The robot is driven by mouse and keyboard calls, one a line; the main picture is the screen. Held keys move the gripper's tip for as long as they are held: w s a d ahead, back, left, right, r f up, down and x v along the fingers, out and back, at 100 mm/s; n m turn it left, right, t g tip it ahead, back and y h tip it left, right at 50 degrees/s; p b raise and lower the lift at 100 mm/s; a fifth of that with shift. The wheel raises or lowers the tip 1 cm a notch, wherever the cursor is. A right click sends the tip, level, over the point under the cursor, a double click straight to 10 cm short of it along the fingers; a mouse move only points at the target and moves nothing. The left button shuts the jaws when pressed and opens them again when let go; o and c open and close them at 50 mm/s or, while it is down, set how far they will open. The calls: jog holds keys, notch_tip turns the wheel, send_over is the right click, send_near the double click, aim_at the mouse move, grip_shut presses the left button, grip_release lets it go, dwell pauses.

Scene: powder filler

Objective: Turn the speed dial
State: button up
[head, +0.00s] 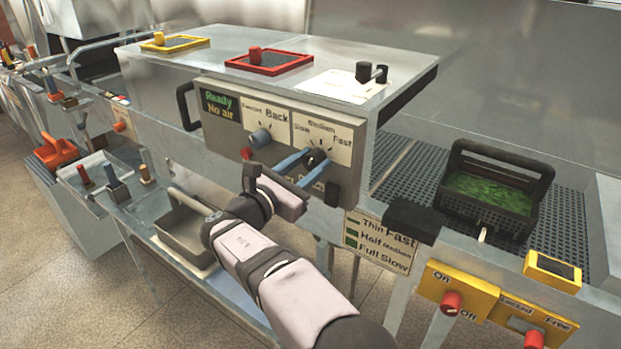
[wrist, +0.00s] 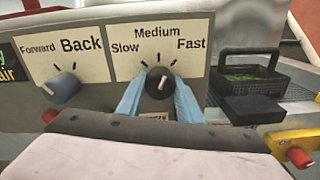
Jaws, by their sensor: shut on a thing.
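The speed dial (head: 316,157) is a black knob on the grey machine's front panel, under a label reading Slow, Medium and Fast. In the wrist view the dial (wrist: 158,83) shows a pale pointer line that is near upright, leaning slightly right, roughly toward Medium. My gripper (wrist: 160,79) has its two blue fingers on either side of the dial, shut on it. In the head view my gripper (head: 314,160) reaches the panel from the front. The fingers hide part of the dial's sides.
A grey-blue Forward/Back knob (head: 260,138) is just left of the dial. A red button (head: 246,153) is near it. A sign (head: 379,242) pairs Thin with Fast, Half with Medium, Full with Slow. A black basket of green material (head: 492,191) stands at right.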

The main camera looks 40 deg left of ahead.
jog(key=m+b, duration=0.3)
jog(key=b, duration=0.1)
jog(key=shift+f, duration=0.15)
jog(key=shift+m+b, duration=0.35)
jog(key=shift+m, duration=0.35)
jog(key=shift+r, duration=0.2)
jog(key=o, duration=1)
jog(key=shift+o, duration=0.2)
jog(key=shift+s, duration=0.1)
jog(key=s+b, duration=0.2)
jog(key=s, duration=0.5)
jog(key=shift+b, duration=0.35)
